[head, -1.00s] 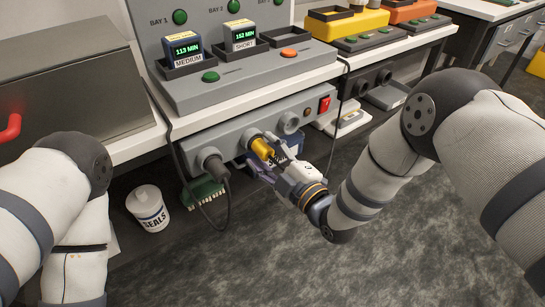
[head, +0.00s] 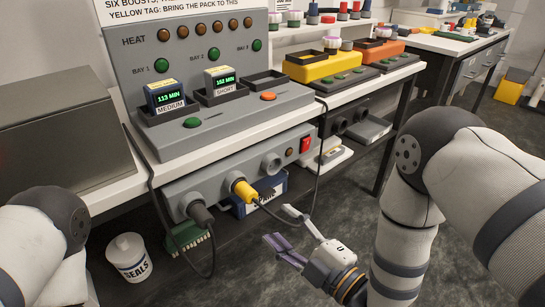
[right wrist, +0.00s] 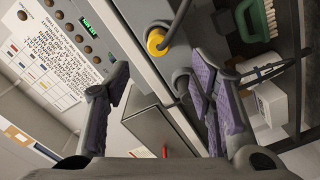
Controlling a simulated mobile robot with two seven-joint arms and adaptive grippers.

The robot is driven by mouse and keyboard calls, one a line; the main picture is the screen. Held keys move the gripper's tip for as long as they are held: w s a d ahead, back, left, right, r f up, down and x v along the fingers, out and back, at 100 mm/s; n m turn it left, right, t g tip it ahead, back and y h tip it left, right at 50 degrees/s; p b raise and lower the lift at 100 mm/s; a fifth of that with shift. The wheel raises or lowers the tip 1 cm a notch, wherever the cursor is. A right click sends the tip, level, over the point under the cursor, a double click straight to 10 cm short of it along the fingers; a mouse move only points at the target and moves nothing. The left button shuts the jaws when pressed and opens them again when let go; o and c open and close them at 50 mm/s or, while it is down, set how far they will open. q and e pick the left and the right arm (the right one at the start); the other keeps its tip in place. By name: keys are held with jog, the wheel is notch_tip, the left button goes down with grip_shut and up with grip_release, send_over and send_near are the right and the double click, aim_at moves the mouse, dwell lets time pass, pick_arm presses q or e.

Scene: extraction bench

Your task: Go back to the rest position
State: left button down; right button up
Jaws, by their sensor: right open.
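My right gripper (head: 284,232) is open and empty in the head view, in front of and below the bench's lower panel. It stands apart from the yellow plug (head: 243,190), which sits in a socket of that panel with its cable hanging. In the right wrist view, the open fingers (right wrist: 162,92) have nothing between their pads, and the yellow plug (right wrist: 156,41) shows beyond them. My left arm shows at the left edge of the head view; its gripper is out of view.
The charger (head: 235,118) holds a MEDIUM pack (head: 166,97) and a SHORT pack (head: 221,85); its third bay is empty. A black plug (head: 200,213) sits left of the yellow one. A SEALS tub (head: 129,257) stands below. A grey box (head: 60,125) is at left. Floor at lower middle is clear.

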jog(key=s+d+f+m+g+h+p, duration=0.1)
jog(key=s+d+f+m+g+h, duration=0.4)
jog(key=s+f, duration=0.35)
jog(key=s+d+f+m+g+h+p, duration=0.1)
jog(key=s+d+f+m+g+h, duration=0.25)
jog(key=s+d+f+m, duration=0.45)
pick_arm(q)
jog(key=shift+t, duration=0.6)
jog(key=w+r, duration=0.3)
pick_arm(e)
jog(key=s+d+m+g+h, duration=0.1)
jog(key=s+d+m+g, duration=0.1)
jog(key=s, duration=0.9)
jog(key=s+d+r+m+g+h, duration=0.1)
jog(key=s+m+g, duration=0.3)
jog(key=s, duration=0.7)
jog(key=shift+s+d+m+g, duration=0.2)
jog(key=shift+d+m+g, duration=0.15)
jog(key=shift+g, duration=0.9)
jog(key=shift+w, duration=0.1)
